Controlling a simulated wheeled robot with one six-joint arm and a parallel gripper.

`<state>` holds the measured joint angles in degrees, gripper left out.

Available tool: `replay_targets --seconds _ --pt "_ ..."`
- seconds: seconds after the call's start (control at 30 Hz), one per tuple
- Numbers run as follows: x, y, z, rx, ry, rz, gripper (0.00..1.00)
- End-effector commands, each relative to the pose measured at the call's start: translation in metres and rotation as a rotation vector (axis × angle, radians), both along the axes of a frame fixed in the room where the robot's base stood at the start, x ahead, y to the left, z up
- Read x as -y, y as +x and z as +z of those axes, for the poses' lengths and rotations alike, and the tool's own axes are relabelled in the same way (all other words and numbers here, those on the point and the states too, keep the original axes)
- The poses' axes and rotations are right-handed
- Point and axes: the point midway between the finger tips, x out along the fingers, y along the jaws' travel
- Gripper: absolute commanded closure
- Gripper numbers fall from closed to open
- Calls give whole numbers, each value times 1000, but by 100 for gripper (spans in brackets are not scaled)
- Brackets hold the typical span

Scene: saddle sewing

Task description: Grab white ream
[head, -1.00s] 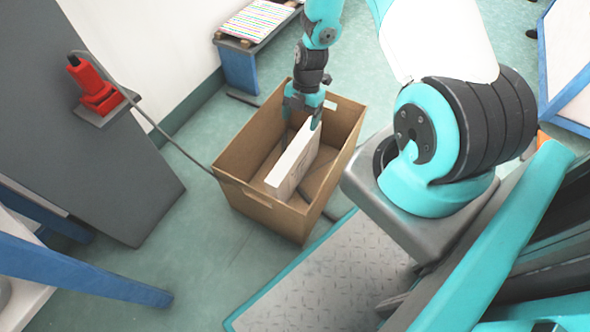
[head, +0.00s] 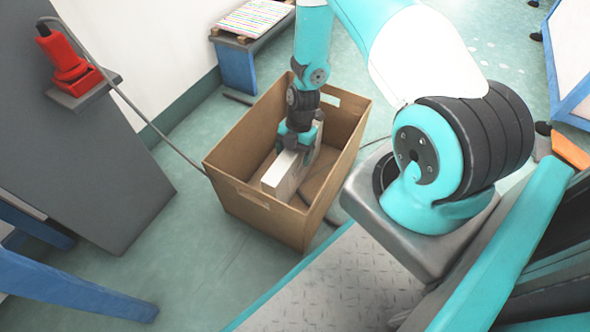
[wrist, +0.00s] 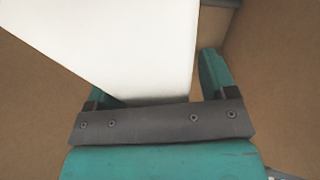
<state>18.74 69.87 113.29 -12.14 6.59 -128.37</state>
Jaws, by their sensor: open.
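The white ream (head: 284,174) stands on edge inside the brown cardboard box in the head view. In the wrist view the white ream (wrist: 125,45) is a large pale slab that fills the top middle. My gripper (head: 298,145) is down inside the box at the ream's upper far part. In the wrist view my open gripper (wrist: 155,85) has its teal fingers on either side of the ream, with a visible gap at the right finger. The fingertips are mostly hidden, and I cannot tell whether the left finger touches the ream.
The cardboard box (head: 240,195) has tall walls around my gripper. A grey panel (head: 75,150) with a red device (head: 68,68) on a small shelf stands at left. A low blue-legged stand (head: 237,65) carries a striped stack behind the box. A dark cable runs to the box.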

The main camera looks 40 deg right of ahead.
Motion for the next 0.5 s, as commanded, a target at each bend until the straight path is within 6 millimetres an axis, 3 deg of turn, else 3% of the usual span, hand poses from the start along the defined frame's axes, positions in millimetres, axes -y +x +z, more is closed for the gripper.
replay_targets --seconds 0.2,0.5 --pt "0 0 0 1 -1 0 24" --pt "0 0 0 1 -1 0 93"
